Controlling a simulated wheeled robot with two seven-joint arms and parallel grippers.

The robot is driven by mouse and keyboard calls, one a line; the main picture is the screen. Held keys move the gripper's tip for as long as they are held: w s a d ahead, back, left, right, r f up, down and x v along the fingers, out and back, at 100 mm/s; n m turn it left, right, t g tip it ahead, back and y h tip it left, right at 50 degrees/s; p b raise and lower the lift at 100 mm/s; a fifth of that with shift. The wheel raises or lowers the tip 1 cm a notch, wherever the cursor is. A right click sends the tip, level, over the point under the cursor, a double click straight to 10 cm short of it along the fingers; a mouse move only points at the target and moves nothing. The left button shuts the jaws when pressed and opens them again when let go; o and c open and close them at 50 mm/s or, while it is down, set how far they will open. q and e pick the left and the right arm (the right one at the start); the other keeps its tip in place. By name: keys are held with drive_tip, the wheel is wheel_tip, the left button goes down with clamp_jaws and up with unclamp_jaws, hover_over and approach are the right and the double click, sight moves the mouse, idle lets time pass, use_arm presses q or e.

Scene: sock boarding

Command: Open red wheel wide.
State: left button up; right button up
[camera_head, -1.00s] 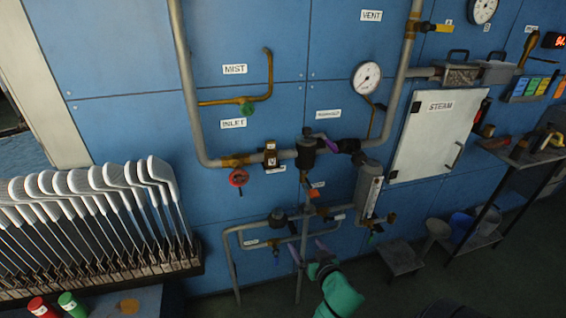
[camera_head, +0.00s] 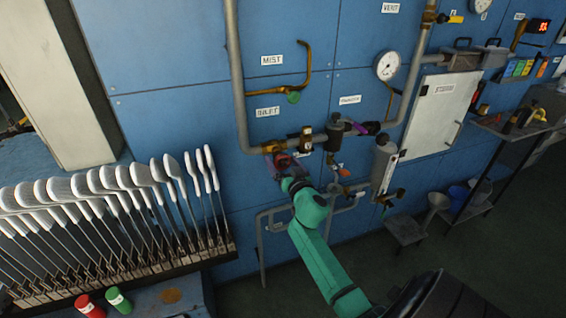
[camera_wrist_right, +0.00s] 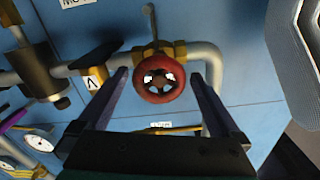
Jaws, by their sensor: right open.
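The red wheel (camera_wrist_right: 160,59) is a round handwheel on a brass fitting of the grey pipe, facing my right wrist camera. In the head view the red wheel (camera_head: 284,161) is partly hidden behind my right gripper (camera_head: 285,170). In the wrist view my right gripper (camera_wrist_right: 159,80) is open, with one finger on each side of the wheel. Gaps show between the wheel and both fingers, so it is not gripped. I cannot tell how far the fingertips reach past the rim. My left gripper is not in view.
A grey pipe (camera_head: 239,90) runs down the blue wall and turns right. A green wheel (camera_head: 294,97) sits above the red one. A gauge (camera_head: 388,66) hangs at right.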

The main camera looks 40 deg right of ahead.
drive_tip(key=shift+w, duration=0.1)
drive_tip(key=shift+d, duration=0.1)
drive_tip(key=c, duration=1.3)
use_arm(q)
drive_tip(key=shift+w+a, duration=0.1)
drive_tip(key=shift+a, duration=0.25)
